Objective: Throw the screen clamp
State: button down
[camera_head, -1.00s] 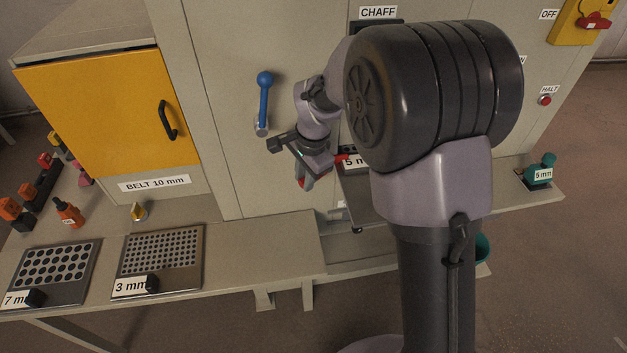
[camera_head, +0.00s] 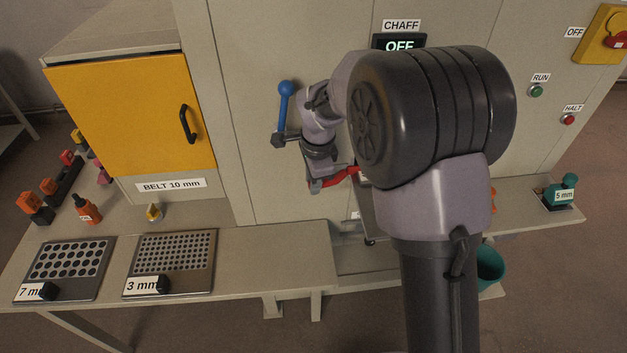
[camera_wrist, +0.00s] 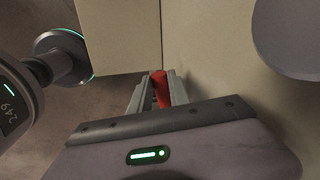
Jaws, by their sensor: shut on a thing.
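The red handle (camera_head: 340,177), which I take to be the screen clamp, shows beside my arm on the machine front, low and left of the big arm joint. My gripper (camera_head: 317,185) is at its left end, and part of the handle is hidden by my arm. In the wrist view the red handle (camera_wrist: 160,90) lies between the two fingers of my gripper (camera_wrist: 158,82), which are shut on it. The screen slot behind my arm is mostly hidden.
A blue lever (camera_head: 286,100) stands upright just above my wrist. The yellow door (camera_head: 125,110) is to the left. Perforated 7 mm (camera_head: 70,262) and 3 mm (camera_head: 175,255) screens lie on the bench. A green 5 mm item (camera_head: 564,192) and a teal bin (camera_head: 489,268) are at right.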

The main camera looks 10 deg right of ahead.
jog(key=c, duration=1.5)
grip_release()
jog(key=s+r+p, duration=0.1)
jog(key=r, duration=0.4)
jog(key=s+r+p, duration=0.1)
jog(key=r+p, duration=0.1)
jog(key=r, duration=0.4)
jog(key=s+r+p, duration=0.1)
jog(key=r+p, duration=0.1)
jog(key=r, duration=0.4)
jog(key=shift+s+d, duration=0.2)
jog(key=shift+d, duration=0.15)
jog(key=s+d+f+n+t+b, duration=0.1)
jog(key=s+n+b, duration=0.2)
jog(key=s, duration=0.5)
jog(key=s+d+f+n+t+y+b, duration=0.1)
jog(key=s+f+n+b, duration=0.1)
jog(key=s, duration=0.7)
jog(key=s+f+n+t+b, duration=0.1)
jog(key=s+f+n+b, duration=0.1)
jog(key=s+n, duration=0.4)
jog(key=shift+s+d+f+n+t+y+b, duration=0.1)
jog(key=shift+s+d+n+t+y+b, duration=0.1)
jog(key=shift+s+b, duration=0.45)
jog(key=shift+s+d+f+n+t+y+b, duration=0.1)
jog(key=shift+s+d+b, duration=0.15)
jog(key=shift+s, duration=0.75)
